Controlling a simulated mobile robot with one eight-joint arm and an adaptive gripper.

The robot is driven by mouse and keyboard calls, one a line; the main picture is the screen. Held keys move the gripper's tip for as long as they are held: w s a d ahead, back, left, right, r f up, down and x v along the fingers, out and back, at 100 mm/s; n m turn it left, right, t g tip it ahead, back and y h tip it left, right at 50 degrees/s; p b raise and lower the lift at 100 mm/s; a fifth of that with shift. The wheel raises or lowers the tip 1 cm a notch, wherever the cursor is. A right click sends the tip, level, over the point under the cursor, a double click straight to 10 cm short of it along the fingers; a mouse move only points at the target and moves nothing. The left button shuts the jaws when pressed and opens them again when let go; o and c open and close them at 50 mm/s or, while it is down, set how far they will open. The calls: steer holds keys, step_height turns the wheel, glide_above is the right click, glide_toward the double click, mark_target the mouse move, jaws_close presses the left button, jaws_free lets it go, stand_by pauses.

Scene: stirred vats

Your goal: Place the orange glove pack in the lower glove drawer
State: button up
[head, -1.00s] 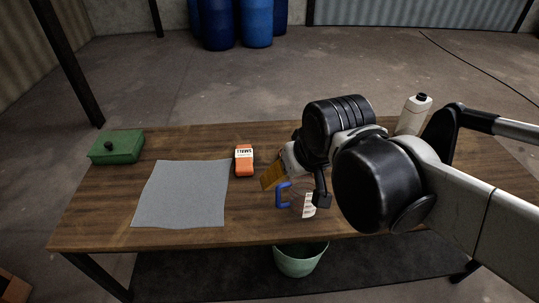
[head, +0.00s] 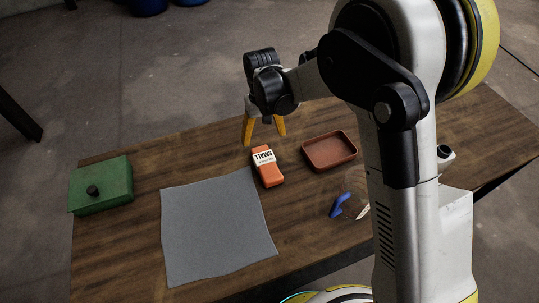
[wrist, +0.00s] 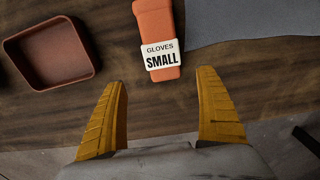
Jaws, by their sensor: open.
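The orange glove pack (head: 268,170) lies flat on the wooden table, just off the corner of a grey cloth. Its white label reads "GLOVES SMALL" in the wrist view (wrist: 157,28). My gripper (head: 264,138) hangs over the table's far edge, just beyond the pack. Its yellow fingers are spread and empty. In the wrist view my gripper (wrist: 161,78) points toward the label end of the pack, with a gap between. I cannot make out a glove drawer in these frames.
A reddish-brown open tray (head: 330,165) sits right of the pack and looks empty. The grey cloth (head: 215,230) lies at left front. A green box with a black knob (head: 101,188) stands far left. A blue item (head: 338,206) lies near my arm, which hides the table's right part.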

mark_target(262, 153)
step_height(262, 153, down, 4)
steer(key=shift+s+f+b, duration=0.1)
steer(key=shift+f+b, duration=0.15)
steer(key=shift+b, duration=0.55)
steer(key=f+b, duration=0.1)
steer(key=f, duration=0.1)
steer(key=f+b, duration=0.2)
steer(key=f, duration=0.1)
steer(key=shift+s+a+f, duration=0.15)
steer(key=shift+a+f, duration=0.1)
steer(key=shift+f, duration=0.05)
steer(key=shift+r, duration=0.1)
steer(key=c, duration=1.4)
